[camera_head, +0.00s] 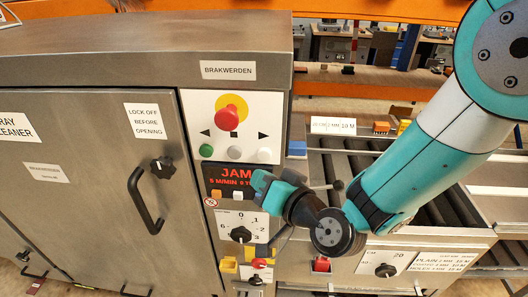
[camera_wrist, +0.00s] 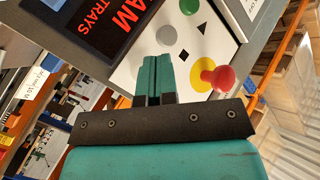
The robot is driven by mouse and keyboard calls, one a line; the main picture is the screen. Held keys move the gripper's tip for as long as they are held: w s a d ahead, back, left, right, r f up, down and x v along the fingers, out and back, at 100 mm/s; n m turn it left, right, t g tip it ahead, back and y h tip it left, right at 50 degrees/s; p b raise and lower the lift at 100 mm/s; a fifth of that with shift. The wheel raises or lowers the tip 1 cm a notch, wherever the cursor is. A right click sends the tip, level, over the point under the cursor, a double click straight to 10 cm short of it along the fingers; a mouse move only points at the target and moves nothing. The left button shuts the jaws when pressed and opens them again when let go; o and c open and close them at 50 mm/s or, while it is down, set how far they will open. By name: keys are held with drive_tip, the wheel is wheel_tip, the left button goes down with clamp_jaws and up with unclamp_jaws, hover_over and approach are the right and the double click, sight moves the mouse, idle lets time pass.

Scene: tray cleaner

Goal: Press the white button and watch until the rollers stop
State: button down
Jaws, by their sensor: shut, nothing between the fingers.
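The white button (camera_head: 265,155) is at the lower right of the white control panel (camera_head: 271,121). The display (camera_head: 231,176) reads JAM in red. The rollers (camera_head: 345,165) lie to the right, partly hidden by my arm.
A red mushroom button (camera_head: 230,117) on a yellow disc and a green button (camera_head: 206,150) share the panel. Below are a rotary dial (camera_head: 240,233) and small knobs. A door handle (camera_head: 143,200) juts out at left. A red button (camera_head: 321,264) sits below the rollers.

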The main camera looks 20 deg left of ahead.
sight(264, 155)
drive_tip(key=shift+w+a, duration=0.15)
drive_tip(key=shift+w, duration=0.55)
drive_tip(key=shift+w+a, duration=0.15)
drive_tip(key=shift+w, duration=0.5)
idle(1.1)
drive_tip(key=shift+w+a, duration=0.15)
drive_tip(key=shift+w, duration=0.25)
